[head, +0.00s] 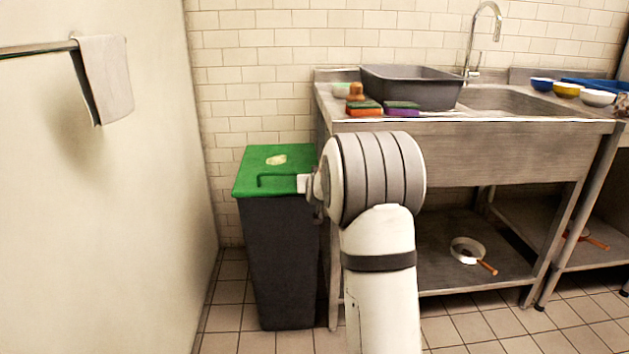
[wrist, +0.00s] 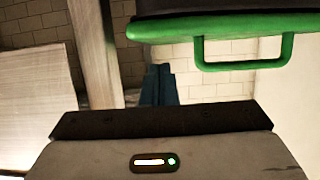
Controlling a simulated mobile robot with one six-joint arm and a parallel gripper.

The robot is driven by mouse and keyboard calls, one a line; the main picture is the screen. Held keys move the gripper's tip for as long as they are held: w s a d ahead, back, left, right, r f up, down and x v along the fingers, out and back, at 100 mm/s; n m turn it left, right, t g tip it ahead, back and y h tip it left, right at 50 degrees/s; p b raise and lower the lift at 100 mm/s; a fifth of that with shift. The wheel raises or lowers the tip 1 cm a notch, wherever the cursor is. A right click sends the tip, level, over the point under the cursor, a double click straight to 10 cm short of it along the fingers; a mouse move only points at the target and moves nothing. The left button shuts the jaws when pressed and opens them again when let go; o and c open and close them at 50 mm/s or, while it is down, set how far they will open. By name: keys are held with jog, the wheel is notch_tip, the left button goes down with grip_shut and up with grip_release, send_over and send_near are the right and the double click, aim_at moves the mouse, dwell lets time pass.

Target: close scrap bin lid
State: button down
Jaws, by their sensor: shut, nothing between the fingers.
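The scrap bin (head: 280,265) is a tall dark bin at the left, beside the sink unit. Its green lid (head: 262,160) lies flat on the bin's top, with a pale label and a handle loop at the front. In the wrist view the lid's green edge (wrist: 170,29) and handle (wrist: 240,64) show at the upper right, with the dark bin above them. My gripper (wrist: 158,72) is shut and empty, its dark fingers pointing past the left of the handle, apart from it in the picture. In the head view my arm hides most of the gripper.
The steel sink unit (head: 480,150) stands right of the bin, holding a grey tub (head: 412,88), sponges and bowls. A pan (head: 466,250) lies on its lower shelf. A towel (head: 104,80) hangs on the left wall rail. Tiled floor (head: 235,290) is clear left of the bin.

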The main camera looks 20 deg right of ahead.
notch_tip(320, 180, up, 5)
jog(key=p, duration=0.4)
jog(key=s+a+f, duration=0.3)
jog(key=s+f, duration=0.4)
jog(key=s+a+r+n+g+y+p, duration=0.1)
jog(key=s+a+r+g+y+p, duration=0.15)
jog(key=s+a+r+p, duration=0.5)
jog(key=s+a+r+n+g+y+p, duration=0.1)
jog(key=s+a+r+g+p, duration=0.25)
jog(key=s+r+p, duration=0.7)
jog(key=s+a+r+g+p, duration=0.2)
jog(key=s+r+p, duration=0.4)
jog(key=s, duration=0.3)
jog(key=s+a+r+n+g+p, duration=0.1)
jog(key=s+a+r+g+p, duration=0.1)
jog(key=s+a+r+p, duration=0.2)
jog(key=s+r+y+p, duration=0.1)
jog(key=s+r+p, duration=0.1)
jog(key=s+r, duration=0.2)
jog(key=shift+s+a+n+g, duration=0.2)
jog(key=shift+s+n+g, duration=0.15)
jog(key=shift+s, duration=0.95)
